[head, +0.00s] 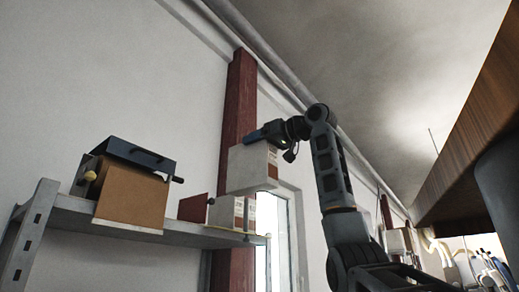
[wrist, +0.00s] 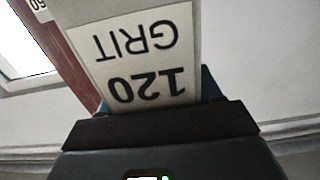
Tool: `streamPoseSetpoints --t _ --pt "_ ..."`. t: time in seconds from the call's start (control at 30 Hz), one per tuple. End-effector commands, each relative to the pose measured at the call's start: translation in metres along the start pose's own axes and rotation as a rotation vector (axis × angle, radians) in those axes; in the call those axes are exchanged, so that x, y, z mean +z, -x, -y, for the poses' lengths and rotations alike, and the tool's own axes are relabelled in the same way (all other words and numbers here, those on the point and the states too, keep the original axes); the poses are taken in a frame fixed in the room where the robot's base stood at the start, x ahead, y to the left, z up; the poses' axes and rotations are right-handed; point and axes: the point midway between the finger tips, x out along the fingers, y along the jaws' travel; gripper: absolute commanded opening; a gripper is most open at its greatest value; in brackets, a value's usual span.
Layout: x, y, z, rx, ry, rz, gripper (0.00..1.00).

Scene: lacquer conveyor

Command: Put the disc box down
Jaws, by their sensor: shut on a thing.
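The disc box (head: 250,167) is a pale box held in the air in the head view, above the right end of the shelf. My gripper (head: 264,135) is shut on its top edge from above. In the wrist view the disc box (wrist: 140,45) fills the upper middle, and its white label reads "120 GRIT", upside down. A gap shows between its underside and the box below. The far side of the box is hidden.
The grey metal shelf (head: 120,225) holds another pale box (head: 226,212) at its right end, beneath the held one. A dark red plate (head: 193,208) stands beside it. A brown and dark-blue device (head: 132,195) stands left. A red column (head: 238,100) rises behind.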

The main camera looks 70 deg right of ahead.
Motion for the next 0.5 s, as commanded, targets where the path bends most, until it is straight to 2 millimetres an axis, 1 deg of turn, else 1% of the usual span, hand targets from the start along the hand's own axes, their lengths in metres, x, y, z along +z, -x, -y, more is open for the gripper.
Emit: streamPoseSetpoints --t 0.03,0.17,0.2,0.27,0.37,0.47,0.5 --pt "0.011 -0.001 0.003 -0.004 -0.001 0.002 0.00" --pt "0.029 0.001 0.011 -0.006 -0.001 0.000 0.00" --pt "0.038 0.000 0.014 -0.009 -0.001 0.001 0.00" --pt "0.051 0.001 0.020 -0.013 -0.001 0.001 0.00" --pt "0.081 0.002 0.031 -0.019 -0.002 0.002 0.00" --pt "0.120 0.004 0.047 -0.028 -0.003 0.003 0.00" --pt "0.138 0.005 0.054 -0.032 -0.004 0.003 0.00"
